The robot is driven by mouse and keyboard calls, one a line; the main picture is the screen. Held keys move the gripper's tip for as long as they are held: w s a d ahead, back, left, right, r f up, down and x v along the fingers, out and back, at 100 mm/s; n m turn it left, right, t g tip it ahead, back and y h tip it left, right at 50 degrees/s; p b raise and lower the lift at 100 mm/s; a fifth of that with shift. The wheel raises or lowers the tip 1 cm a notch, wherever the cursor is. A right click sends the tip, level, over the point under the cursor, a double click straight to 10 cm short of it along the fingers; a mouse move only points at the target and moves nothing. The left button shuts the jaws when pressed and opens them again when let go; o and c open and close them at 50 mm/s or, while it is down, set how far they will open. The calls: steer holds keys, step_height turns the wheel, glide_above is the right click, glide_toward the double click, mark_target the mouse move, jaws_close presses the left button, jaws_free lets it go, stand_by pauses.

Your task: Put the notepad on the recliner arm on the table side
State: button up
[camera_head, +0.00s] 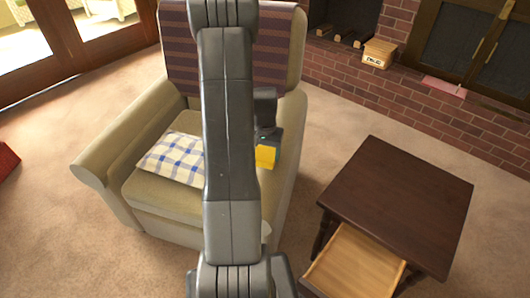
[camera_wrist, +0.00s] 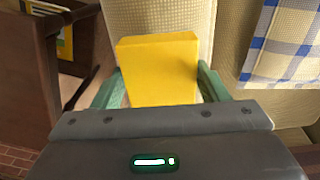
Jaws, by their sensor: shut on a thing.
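The yellow notepad (camera_head: 265,157) is in my gripper (camera_wrist: 160,88), beside the right part of the recliner (camera_head: 150,215). In the wrist view, the notepad (camera_wrist: 158,70) stands between the two green fingers, which are shut on it. The recliner arm on the table side (camera_wrist: 205,22) is a beige padded strip behind and under the notepad in that view. It also shows in the head view (camera_head: 287,160), partly hidden by my arm. I cannot tell whether the notepad touches it.
The dark wooden table (camera_head: 400,195) stands right of the recliner, its drawer (camera_head: 355,265) open. A checked cushion (camera_head: 172,158) lies on the seat. A small box (camera_head: 378,53) sits on the brick hearth. Carpet is clear between recliner and table.

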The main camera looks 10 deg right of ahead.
mark_target(265, 154)
steer(key=shift+f, duration=0.2)
steer(key=o, duration=1)
step_height(265, 154, up, 13)
steer(key=p, duration=0.2)
steer(key=shift+f, duration=0.2)
